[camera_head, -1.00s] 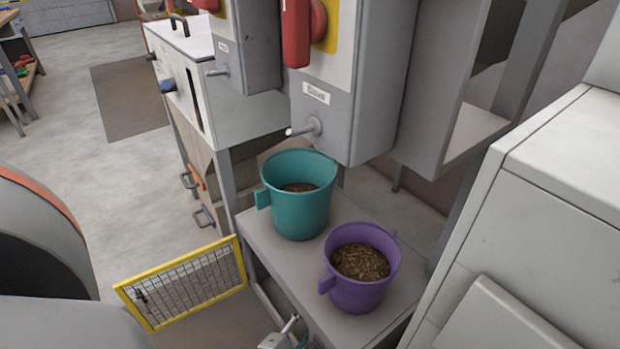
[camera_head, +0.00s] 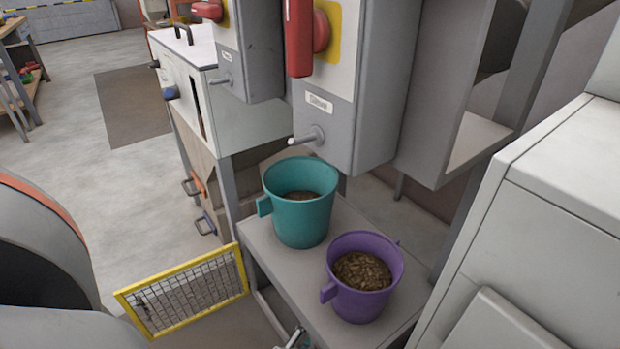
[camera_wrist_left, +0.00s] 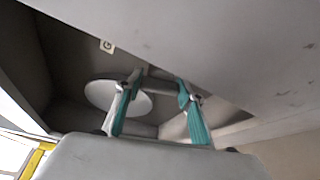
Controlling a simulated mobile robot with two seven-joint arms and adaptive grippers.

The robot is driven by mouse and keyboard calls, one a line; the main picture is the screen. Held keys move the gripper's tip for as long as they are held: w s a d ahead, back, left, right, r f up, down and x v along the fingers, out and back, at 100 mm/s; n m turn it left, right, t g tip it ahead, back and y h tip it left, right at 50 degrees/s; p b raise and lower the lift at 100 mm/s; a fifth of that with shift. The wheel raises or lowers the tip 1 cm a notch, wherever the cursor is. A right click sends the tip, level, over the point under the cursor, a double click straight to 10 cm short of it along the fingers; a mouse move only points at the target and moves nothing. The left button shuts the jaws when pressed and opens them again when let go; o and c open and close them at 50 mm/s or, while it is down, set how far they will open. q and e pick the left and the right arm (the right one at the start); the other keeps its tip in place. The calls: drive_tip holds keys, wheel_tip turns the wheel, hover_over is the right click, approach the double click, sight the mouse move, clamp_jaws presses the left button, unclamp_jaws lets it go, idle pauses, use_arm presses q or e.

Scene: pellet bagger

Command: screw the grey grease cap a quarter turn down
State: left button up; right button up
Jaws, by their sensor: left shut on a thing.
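In the left wrist view my left gripper (camera_wrist_left: 158,82) has its two teal-padded fingers apart, with their tips shut on the grey grease cap (camera_wrist_left: 158,73). The cap is dark grey, small and partly hidden by the fingertips, so its turn angle cannot be read. A small label with a "G" (camera_wrist_left: 107,45) is on the surface nearby. In the head view only a small teal and grey bit of my left gripper seems to show at the bottom edge, below the bench. My right gripper is not in view.
A pale round disc (camera_wrist_left: 103,95) lies behind the left finger. A teal bucket (camera_head: 300,220) and a purple bucket (camera_head: 355,303), both with pellets, stand on a grey bench (camera_head: 262,245). A yellow-framed mesh guard (camera_head: 185,268) is at its left. A white cabinet (camera_head: 570,200) closes the right side.

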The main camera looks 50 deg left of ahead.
use_arm(q)
drive_tip(key=o, duration=1.1)
drive_tip(key=shift+o, duration=0.2)
